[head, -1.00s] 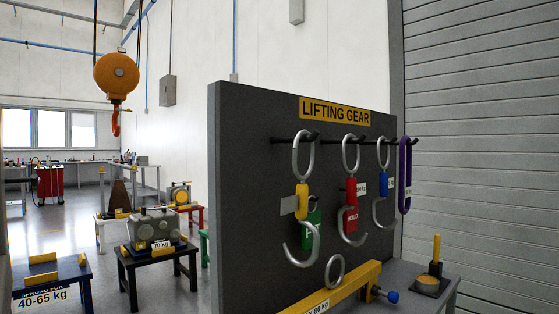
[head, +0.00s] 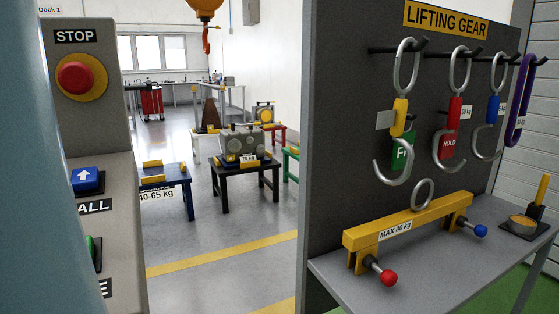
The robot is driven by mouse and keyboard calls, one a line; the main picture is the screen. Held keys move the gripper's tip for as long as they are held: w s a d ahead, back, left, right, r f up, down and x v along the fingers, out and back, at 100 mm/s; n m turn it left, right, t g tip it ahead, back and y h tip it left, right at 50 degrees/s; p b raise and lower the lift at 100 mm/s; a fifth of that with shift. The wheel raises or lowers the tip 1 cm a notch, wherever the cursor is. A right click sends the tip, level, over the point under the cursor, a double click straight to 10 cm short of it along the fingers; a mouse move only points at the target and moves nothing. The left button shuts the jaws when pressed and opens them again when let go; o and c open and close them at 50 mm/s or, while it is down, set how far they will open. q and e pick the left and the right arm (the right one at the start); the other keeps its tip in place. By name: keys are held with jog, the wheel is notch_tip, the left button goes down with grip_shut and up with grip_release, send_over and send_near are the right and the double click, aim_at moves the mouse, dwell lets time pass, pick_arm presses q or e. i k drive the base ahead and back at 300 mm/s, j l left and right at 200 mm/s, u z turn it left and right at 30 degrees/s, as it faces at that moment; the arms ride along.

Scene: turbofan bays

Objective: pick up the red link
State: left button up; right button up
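The red link (head: 454,110) hangs from a peg on the dark lifting gear board. It has a steel ring at the top, a red middle and a steel hook below. A red tag marked HOLD (head: 448,145) hangs at it. A yellow link (head: 400,116) with a green tag (head: 402,154) hangs to its left, and a blue link (head: 493,109) hangs to its right. Neither of my grippers shows in the head view.
A yellow beam (head: 410,221) marked MAX 80 kg, with red and blue knobs, stands on the grey shelf (head: 440,262) below the links. A purple sling (head: 519,100) hangs far right. A control panel with a red STOP button (head: 74,77) is close at left.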

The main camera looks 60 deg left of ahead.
aim_at(457, 112)
jog(key=i+l+u, duration=0.1)
jog(key=l+u, duration=1.25)
jog(key=k+j, duration=0.05)
